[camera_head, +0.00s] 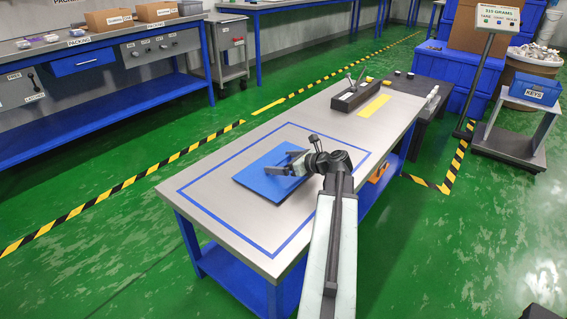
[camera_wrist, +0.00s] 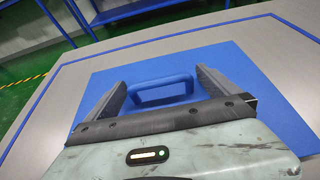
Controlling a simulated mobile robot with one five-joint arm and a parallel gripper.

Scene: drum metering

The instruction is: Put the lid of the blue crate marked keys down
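The blue lid (camera_head: 262,187) is a flat square panel that lies on the grey table top, inside a blue outline. In the wrist view the lid (camera_wrist: 105,78) fills the middle, and its raised blue loop handle (camera_wrist: 162,90) stands between my two fingers. My gripper (camera_head: 291,166) is low over the lid; it also shows in the wrist view (camera_wrist: 165,92). Its fingers are spread, one at each end of the handle, and a small gap seems to show at the right end. The blue crate marked KEYS (camera_head: 534,89) stands far right on a grey scale.
The grey table (camera_head: 213,190) has bare room around the lid. A dark tray (camera_head: 356,96) with upright tools and a yellow strip (camera_head: 373,106) are at its far end. A scale display (camera_head: 497,17) reads 315 grams. A packing bench (camera_head: 95,45) stands left across green floor.

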